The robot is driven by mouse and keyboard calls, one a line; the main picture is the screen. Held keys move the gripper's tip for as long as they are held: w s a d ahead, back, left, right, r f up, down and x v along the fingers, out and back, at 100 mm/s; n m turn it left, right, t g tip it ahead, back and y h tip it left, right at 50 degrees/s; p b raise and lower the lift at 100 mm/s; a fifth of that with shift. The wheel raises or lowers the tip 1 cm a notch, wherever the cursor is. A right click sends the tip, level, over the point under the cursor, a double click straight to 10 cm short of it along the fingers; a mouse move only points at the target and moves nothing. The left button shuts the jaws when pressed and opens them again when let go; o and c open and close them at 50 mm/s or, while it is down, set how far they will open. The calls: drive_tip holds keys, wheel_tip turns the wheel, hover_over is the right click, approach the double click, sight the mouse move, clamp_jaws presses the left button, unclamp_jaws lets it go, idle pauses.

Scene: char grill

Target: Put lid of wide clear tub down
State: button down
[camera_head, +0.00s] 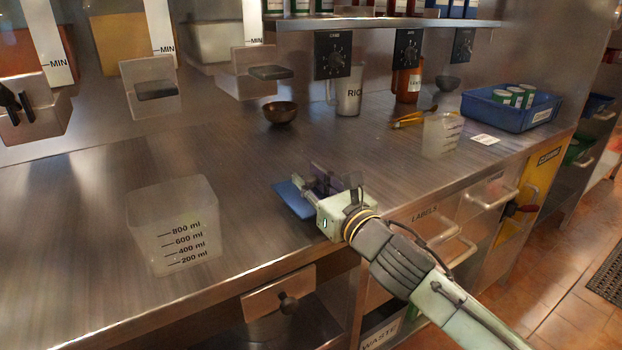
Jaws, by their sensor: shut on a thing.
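The wide clear tub (174,226) stands upright and open on the steel counter at the left, with ml marks on its front and no lid on it. My gripper (313,186) is near the front edge of the counter, to the right of the tub. It is shut on a flat blue lid (291,199), which juts out to the left of the fingers. The lid is apart from the tub. My gripper hides part of the lid, and I cannot tell whether the lid touches the counter.
A small brown bowl (280,112), a rice jug (347,92) and an orange bottle (407,80) stand at the back. A smaller clear tub (441,135) and a blue crate (508,112) are at the right. The counter between tub and gripper is clear.

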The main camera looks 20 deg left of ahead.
drive_tip(key=shift+s+f+b, duration=0.1)
drive_tip(key=shift+f+b, duration=0.45)
drive_tip(key=shift+b, duration=0.15)
drive_tip(key=shift+a+f+b, duration=0.1)
drive_tip(key=shift+f+b, duration=0.2)
drive_tip(key=shift+b, duration=0.05)
drive_tip(key=c, duration=1.4)
unclamp_jaws()
drive_tip(key=shift+s, duration=0.1)
drive_tip(key=shift+r+p, duration=0.5)
drive_tip(key=shift+p, duration=0.2)
drive_tip(key=b+v, duration=0.4)
drive_tip(key=v, duration=0.8)
drive_tip(key=shift+r, duration=0.2)
